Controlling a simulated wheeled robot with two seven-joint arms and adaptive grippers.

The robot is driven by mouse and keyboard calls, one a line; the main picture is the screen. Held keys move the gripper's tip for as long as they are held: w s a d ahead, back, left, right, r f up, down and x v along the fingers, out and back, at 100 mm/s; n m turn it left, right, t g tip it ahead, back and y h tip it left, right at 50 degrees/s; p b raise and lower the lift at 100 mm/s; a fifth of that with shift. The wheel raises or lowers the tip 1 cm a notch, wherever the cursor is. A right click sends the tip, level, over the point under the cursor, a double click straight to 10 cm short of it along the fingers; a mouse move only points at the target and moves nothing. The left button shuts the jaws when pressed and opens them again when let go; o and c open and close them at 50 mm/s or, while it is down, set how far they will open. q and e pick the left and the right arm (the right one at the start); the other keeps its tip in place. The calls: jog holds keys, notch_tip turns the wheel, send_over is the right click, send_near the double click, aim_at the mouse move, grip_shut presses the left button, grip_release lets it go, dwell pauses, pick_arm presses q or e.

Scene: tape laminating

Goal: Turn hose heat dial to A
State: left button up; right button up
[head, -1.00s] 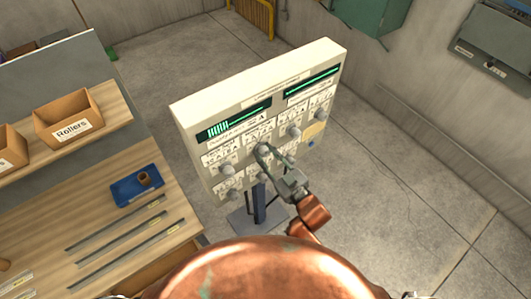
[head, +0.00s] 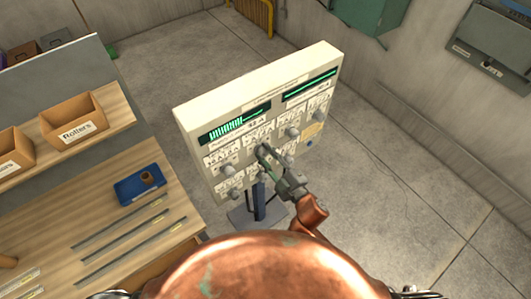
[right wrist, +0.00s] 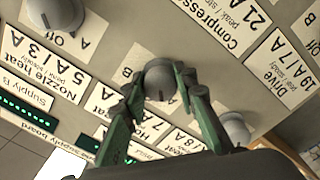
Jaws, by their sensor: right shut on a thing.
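The control panel (head: 318,72) is a cream box on a stand, with two green displays and several round grey dials on labelled plates. My right gripper (head: 264,152) reaches its front and is shut on a grey dial in the upper row. In the right wrist view, the green fingers of my right gripper (right wrist: 161,88) close on both sides of this dial (right wrist: 159,72). Its dark pointer line faces the bottom of that picture. A letter B shows left of the dial. My left gripper is out of view.
Other dials (head: 293,132) stand close around the gripped one. A wooden workbench (head: 60,215) with cardboard bins (head: 73,118), a blue tray (head: 140,187) and metal strips is at the left. Open concrete floor (head: 390,190) lies at the right.

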dwell(0.4)
jog(key=o, duration=1.2)
jog(key=v, duration=1.2)
jog(key=shift+w+d+r, duration=0.1)
